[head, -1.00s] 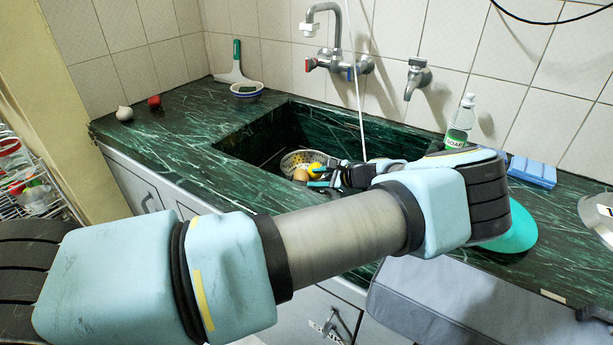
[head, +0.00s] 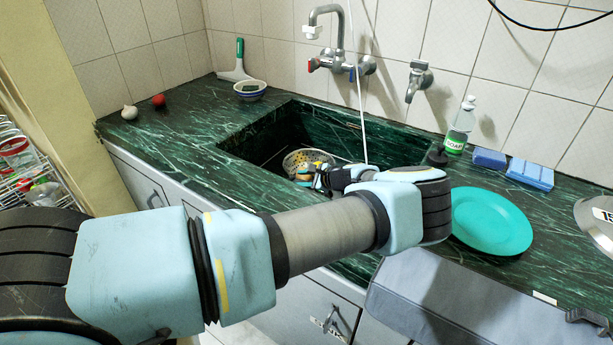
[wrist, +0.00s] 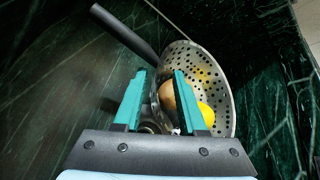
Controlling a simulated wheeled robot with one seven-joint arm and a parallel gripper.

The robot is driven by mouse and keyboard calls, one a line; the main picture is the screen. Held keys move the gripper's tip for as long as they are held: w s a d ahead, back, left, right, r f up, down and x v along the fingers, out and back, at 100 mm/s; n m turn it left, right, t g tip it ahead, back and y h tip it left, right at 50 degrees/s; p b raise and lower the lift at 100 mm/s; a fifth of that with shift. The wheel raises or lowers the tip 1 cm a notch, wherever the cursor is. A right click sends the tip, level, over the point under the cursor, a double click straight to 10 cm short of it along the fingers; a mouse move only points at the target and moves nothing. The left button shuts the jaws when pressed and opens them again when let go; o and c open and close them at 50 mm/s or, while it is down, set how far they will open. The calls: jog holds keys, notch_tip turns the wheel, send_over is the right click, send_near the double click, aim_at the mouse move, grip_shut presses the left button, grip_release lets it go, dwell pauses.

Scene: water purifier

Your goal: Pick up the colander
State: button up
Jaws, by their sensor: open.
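The colander (head: 301,158) is a round metal bowl with holes, standing in the sink in the head view. In the wrist view the colander (wrist: 205,75) shows its perforated wall and a dark handle (wrist: 124,33) pointing up and left. A brown round item (wrist: 170,98) and a yellow one (wrist: 206,114) lie in or against it. My gripper (wrist: 158,78) is open, with its two teal fingers over the near side of the colander; I cannot tell whether the rim lies between them. In the head view my gripper (head: 322,178) partly hides the colander.
The dark green sink (head: 250,146) surrounds my gripper with walls. A teal plate (head: 492,222), a soap bottle (head: 461,125) and blue sponges (head: 530,173) are on the counter at right. A faucet (head: 335,60) and a white hose (head: 359,100) hang behind. A bowl (head: 250,90) stands at back left.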

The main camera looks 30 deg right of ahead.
grip_shut()
dwell(1.2)
